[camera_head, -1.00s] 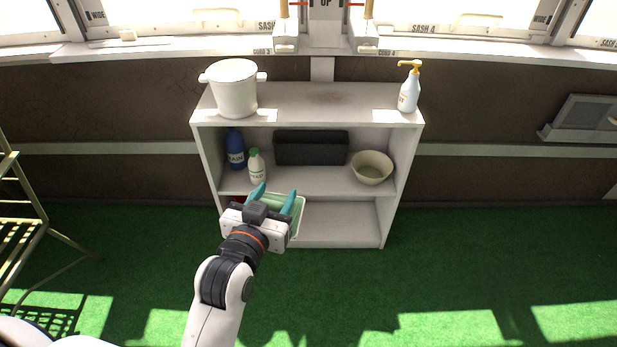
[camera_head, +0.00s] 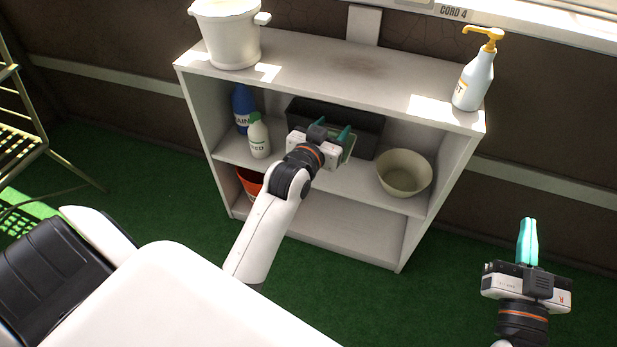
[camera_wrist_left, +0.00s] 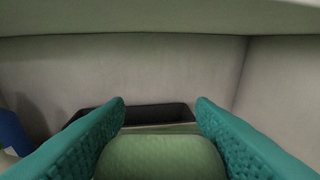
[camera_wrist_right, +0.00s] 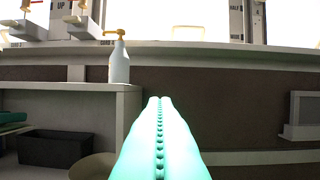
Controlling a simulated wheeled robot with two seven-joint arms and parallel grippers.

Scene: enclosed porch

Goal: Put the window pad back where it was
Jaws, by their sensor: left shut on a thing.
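The window pad appears to be the pale green pad (camera_wrist_left: 160,155) between the fingers of my left gripper (camera_head: 332,132). In the head view only a small part of the pad (camera_head: 348,147) shows beside the gripper. My left gripper is shut on it, in front of the dark box (camera_head: 366,128) on the middle shelf. In the left wrist view the dark box (camera_wrist_left: 150,114) lies beyond the pad; I cannot tell whether they touch. My right gripper (camera_head: 528,240) is shut and empty, to the right of the shelf unit. Its fingers (camera_wrist_right: 160,125) are pressed together.
The white shelf unit (camera_head: 330,62) carries a white pot (camera_head: 228,35) and a pump bottle (camera_head: 475,80) on top. On the middle shelf are a blue bottle (camera_head: 243,108), a white bottle (camera_head: 259,138) and a bowl (camera_head: 404,173). An orange pot (camera_head: 250,182) sits on the bottom shelf.

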